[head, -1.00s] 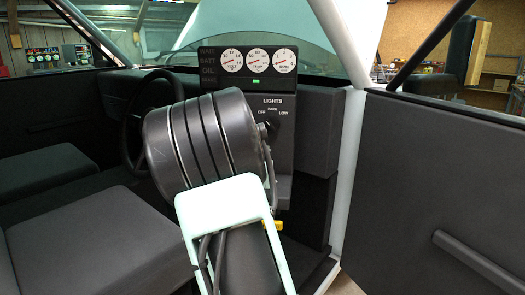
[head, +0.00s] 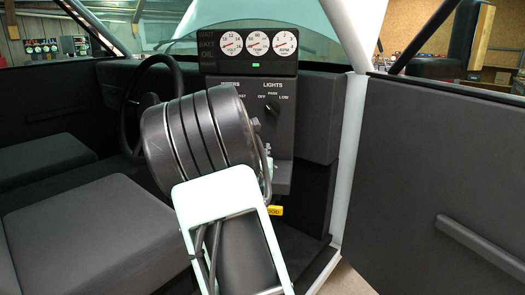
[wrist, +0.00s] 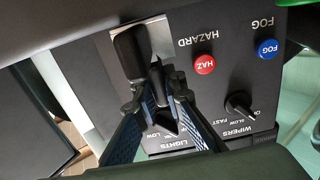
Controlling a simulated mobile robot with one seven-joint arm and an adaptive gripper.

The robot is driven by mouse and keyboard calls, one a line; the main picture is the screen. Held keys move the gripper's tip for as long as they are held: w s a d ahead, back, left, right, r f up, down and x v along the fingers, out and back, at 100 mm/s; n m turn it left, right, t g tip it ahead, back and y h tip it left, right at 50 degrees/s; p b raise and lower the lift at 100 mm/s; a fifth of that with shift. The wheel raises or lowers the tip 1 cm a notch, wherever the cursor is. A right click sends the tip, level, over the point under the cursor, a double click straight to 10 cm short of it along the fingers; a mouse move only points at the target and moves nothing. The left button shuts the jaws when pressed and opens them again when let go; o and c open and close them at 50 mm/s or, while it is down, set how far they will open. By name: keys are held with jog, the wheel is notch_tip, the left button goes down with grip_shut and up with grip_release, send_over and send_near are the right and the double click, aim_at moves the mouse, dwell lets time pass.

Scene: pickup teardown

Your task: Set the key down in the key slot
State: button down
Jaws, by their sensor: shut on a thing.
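In the wrist view my gripper (wrist: 156,95) has its two blue-padded fingers close together at the tips. They are shut on a slim dark piece, the key (wrist: 157,78), in front of the dash panel. Beyond the tips a bright metal plate (wrist: 160,36) is set on the panel, with a larger dark piece (wrist: 128,58) across it. I cannot make out the key slot itself or tell whether the key touches the plate. In the head view my own arm hides the gripper and key.
The dash panel carries a red HAZ button (wrist: 204,64), a blue FOG button (wrist: 268,46) and a wipers knob (wrist: 239,105). A lights knob (head: 272,105) is close by. A yellow tag (head: 275,211) hangs below. Steering wheel (head: 135,105) and seat (head: 85,235) are left, open door (head: 440,170) right.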

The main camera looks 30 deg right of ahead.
jog(key=c, duration=1.9)
grip_release()
jog(key=shift+c, duration=0.2)
jog(key=v, duration=1.2)
